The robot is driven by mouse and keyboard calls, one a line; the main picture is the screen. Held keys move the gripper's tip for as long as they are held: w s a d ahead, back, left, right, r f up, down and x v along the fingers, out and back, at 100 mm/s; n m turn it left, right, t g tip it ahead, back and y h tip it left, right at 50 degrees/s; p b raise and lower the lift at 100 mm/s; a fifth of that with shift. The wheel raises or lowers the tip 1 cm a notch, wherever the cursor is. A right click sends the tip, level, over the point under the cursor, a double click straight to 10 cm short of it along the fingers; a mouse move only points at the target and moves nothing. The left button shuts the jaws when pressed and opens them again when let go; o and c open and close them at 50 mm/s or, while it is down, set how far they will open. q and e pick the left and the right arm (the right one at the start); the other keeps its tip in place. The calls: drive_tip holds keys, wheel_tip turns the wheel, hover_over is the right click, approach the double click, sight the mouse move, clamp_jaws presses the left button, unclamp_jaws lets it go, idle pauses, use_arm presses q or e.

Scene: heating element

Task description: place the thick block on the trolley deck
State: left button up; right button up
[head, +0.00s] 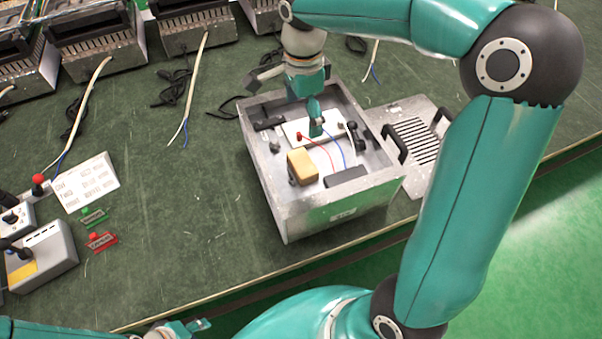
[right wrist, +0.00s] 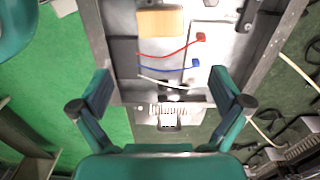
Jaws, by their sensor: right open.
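A thick tan block (head: 302,167) sits inside an open grey metal housing (head: 330,212) on the dark green bench; its top shows. It also shows near the top of the right wrist view (right wrist: 160,22). My right gripper (head: 285,104) is over the back part of the housing, apart from the block. In the right wrist view its two fingers (right wrist: 163,92) stand wide apart with nothing held between them. Part of my left gripper (head: 192,327) shows at the bottom edge of the head view; its fingers are not clear. I cannot make out a trolley deck.
Red and blue wires (head: 325,152) lie in the housing near the block. A slotted metal panel with black handles (head: 415,140) lies to its right. A white label card (head: 85,183) and a joystick box (head: 42,255) are at left.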

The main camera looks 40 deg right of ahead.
drive_tip(key=f, duration=0.2)
approach(302, 161)
drive_tip(key=f, duration=0.5)
drive_tip(key=shift+s+a+f+b, duration=0.1)
drive_tip(key=shift+a+f+b, duration=0.05)
drive_tip(key=shift+a+b, duration=0.15)
drive_tip(key=shift+d+f, duration=0.15)
drive_tip(key=shift+f, duration=1.2)
drive_tip(key=shift+d+f, duration=0.1)
drive_tip(key=shift+f, duration=1.2)
drive_tip(key=shift+c, duration=0.2)
drive_tip(key=c, duration=0.9)
drive_tip(key=shift+r, duration=0.15)
